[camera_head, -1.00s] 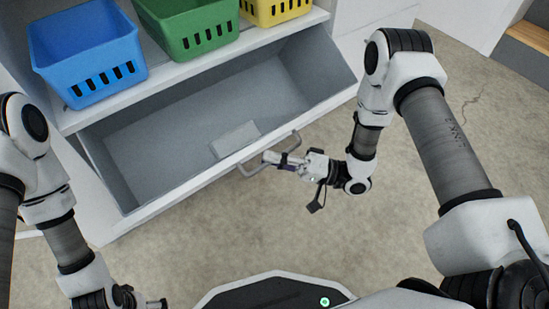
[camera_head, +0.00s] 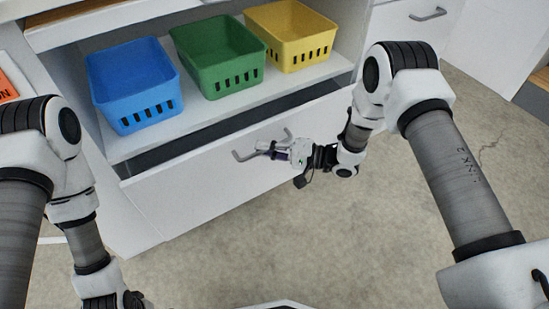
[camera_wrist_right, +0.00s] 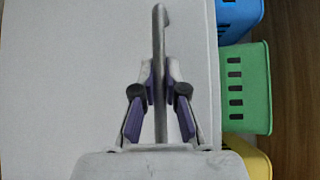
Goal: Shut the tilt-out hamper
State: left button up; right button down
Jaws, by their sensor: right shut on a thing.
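The tilt-out hamper's white front (camera_head: 190,200) fills the lower part of the cabinet in the head view. A dark gap shows between its top edge and the shelf above, so the front stands tilted out a little. My right gripper (camera_head: 274,149) is shut on the grey bar handle (camera_head: 241,157) of the front. In the right wrist view the handle (camera_wrist_right: 161,40) runs between the two purple-padded fingers of this gripper (camera_wrist_right: 160,82). My left gripper (camera_head: 128,300) is only partly in view at the bottom left, away from the hamper; its fingers are cut off.
A blue basket (camera_head: 133,85), a green basket (camera_head: 217,58) and a yellow basket (camera_head: 290,37) stand on the shelf (camera_head: 180,126) above the hamper. Another handle (camera_head: 428,15) is at the upper right. The floor (camera_head: 330,235) in front is clear.

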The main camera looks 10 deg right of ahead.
aim_at(261, 138)
jog(key=w, duration=0.1)
jog(key=w+a, duration=0.1)
jog(key=w, duration=0.1)
jog(key=shift+w+a+r, duration=0.2)
jog(key=shift+w+r, duration=0.25)
jog(key=shift+w, duration=0.1)
jog(key=shift+w+r, duration=0.1)
jog(key=c, duration=1.2)
grip_release()
jog(key=shift+w+a, duration=0.1)
jog(key=shift+a, duration=0.05)
jog(key=f+v, duration=0.1)
jog(key=v, duration=1.1)
jog(key=shift+r, duration=0.35)
